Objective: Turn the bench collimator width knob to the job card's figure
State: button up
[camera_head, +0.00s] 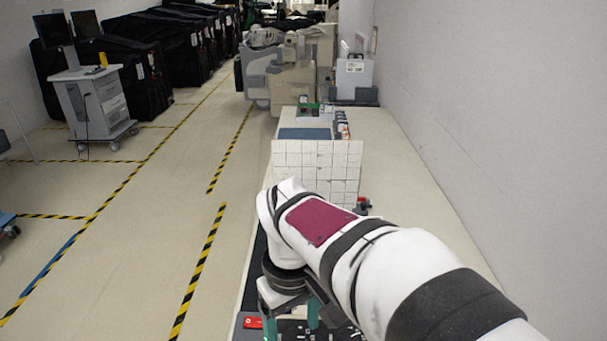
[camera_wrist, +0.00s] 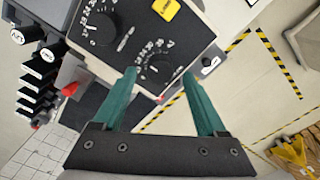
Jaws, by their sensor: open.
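In the wrist view, a black panel (camera_wrist: 132,42) carries two dark round knobs, each with a ring of white scale figures. The upper-left knob (camera_wrist: 100,29) stands clear of my gripper. The lower-right knob (camera_wrist: 158,66) lies between my gripper's teal fingertips (camera_wrist: 160,73), with a visible gap on both sides. I cannot read the names or settings, so I cannot tell which is the width knob. My gripper is open and empty; it also shows in the head view (camera_head: 292,316), partly hidden by my arm. I cannot make out a job card.
In the head view, a white gridded board (camera_head: 318,160) stands beyond my arm; a wall (camera_head: 455,110) bounds the bench's right side.

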jog(key=shift+f, duration=0.9)
